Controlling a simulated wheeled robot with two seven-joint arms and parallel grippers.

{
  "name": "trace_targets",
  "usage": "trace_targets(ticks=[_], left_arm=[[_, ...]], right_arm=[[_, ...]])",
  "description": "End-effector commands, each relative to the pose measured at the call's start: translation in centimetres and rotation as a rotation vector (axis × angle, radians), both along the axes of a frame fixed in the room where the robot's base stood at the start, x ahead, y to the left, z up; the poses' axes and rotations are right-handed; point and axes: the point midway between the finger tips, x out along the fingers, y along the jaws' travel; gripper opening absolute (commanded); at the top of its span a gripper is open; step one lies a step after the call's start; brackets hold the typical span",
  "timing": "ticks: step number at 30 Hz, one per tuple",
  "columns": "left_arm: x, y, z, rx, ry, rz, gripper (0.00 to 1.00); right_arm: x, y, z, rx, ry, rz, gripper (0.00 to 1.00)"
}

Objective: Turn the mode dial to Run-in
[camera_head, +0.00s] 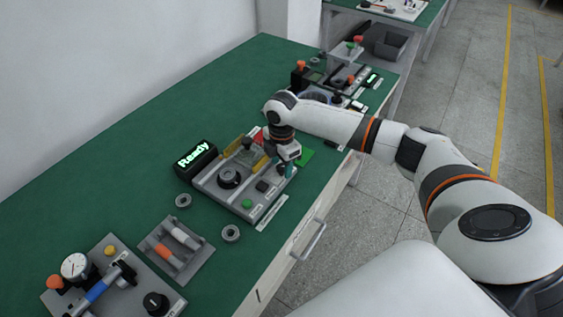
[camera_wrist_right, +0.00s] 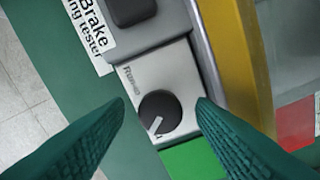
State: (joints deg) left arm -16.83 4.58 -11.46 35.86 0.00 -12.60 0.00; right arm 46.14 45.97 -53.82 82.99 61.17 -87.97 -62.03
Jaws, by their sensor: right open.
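The mode dial (camera_wrist_right: 159,112) is a round black knob with a white pointer line, on a light grey plate in the right wrist view. The pointer aims down and slightly left in that view. Lettering that looks like "Run-in" is printed on the plate beside the dial. My right gripper (camera_wrist_right: 160,110) is open, with one teal finger on each side of the dial and no clear contact. In the head view my right gripper (camera_head: 287,165) is over the right end of the grey tester (camera_head: 215,187) and hides the dial. My left gripper is not in view.
A black display (camera_head: 195,158) reading "Ready" stands behind the tester. A yellow guard (camera_wrist_right: 235,50) runs close beside the dial. Loose grey rings (camera_head: 231,233) and a tray of handles (camera_head: 176,250) lie on the green bench, with another fixture (camera_head: 110,285) at lower left.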

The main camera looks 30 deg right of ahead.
Motion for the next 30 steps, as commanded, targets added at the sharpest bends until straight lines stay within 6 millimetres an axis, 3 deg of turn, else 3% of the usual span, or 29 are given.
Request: trace_targets(ticks=[3, 11, 20, 30], left_arm=[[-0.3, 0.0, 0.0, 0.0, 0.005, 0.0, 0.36], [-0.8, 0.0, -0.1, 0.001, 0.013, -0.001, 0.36], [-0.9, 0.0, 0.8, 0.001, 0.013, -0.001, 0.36], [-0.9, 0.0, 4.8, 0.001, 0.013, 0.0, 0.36]], right_arm=[[0.0, 0.0, 0.0, 0.0, 0.0, 0.0, 0.47], [0.0, 0.0, 0.0, 0.0, 0.0, 0.0, 0.06], [0.0, 0.0, 0.3, 0.001, 0.001, -0.036, 0.06], [0.0, 0.1, 0.8, 0.003, 0.004, -0.254, 0.06]])
